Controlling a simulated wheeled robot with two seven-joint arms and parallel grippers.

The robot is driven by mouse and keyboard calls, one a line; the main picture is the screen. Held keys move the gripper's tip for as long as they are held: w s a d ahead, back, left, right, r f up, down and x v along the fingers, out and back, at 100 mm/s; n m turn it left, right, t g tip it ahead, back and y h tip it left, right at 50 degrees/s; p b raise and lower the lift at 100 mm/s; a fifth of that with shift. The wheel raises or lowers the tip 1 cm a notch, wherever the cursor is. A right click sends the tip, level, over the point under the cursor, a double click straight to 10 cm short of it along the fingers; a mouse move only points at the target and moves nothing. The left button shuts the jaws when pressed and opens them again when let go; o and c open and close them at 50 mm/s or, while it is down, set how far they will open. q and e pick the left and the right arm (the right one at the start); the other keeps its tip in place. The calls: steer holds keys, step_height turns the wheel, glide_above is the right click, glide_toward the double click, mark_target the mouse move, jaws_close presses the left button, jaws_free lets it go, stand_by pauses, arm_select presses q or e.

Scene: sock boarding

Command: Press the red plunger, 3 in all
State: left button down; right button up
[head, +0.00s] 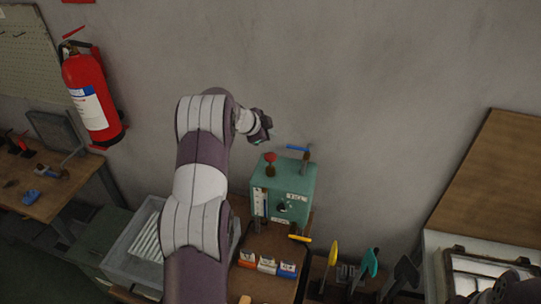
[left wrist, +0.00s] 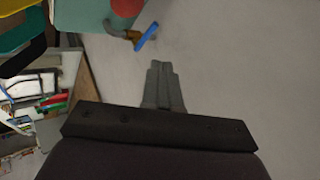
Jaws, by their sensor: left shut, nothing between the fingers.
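The red plunger (head: 270,157) stands up from the top of a green box (head: 285,185) against the wall. In the left wrist view the red plunger (left wrist: 127,7) is cut by the top edge, over the green box top (left wrist: 82,15). My left gripper (head: 264,140) is above and slightly left of the plunger, apart from it, partly hidden by its own wrist. In the left wrist view my left gripper (left wrist: 160,66) has its fingers together, empty, over bare wall.
A blue-handled lever (head: 298,148) stands on the box right of the plunger; it also shows in the left wrist view (left wrist: 146,36). Small red, white and blue bins (head: 267,265) sit in front. A clear tray (head: 130,245) stands left. Yellow and teal tools (head: 350,262) stand right.

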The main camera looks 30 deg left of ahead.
mark_target(270, 157)
arm_select(q)
step_height(270, 157, down, 6)
steer(key=shift+b, duration=0.85)
stand_by(1.4)
steer(key=shift+f, duration=0.4)
steer(key=shift+f+b, duration=0.8)
steer(key=shift+f, duration=0.85)
stand_by(1.2)
stand_by(0.4)
steer(key=shift+r+p, duration=1.25)
steer(key=shift+p, duration=0.2)
steer(key=shift+r, duration=0.8)
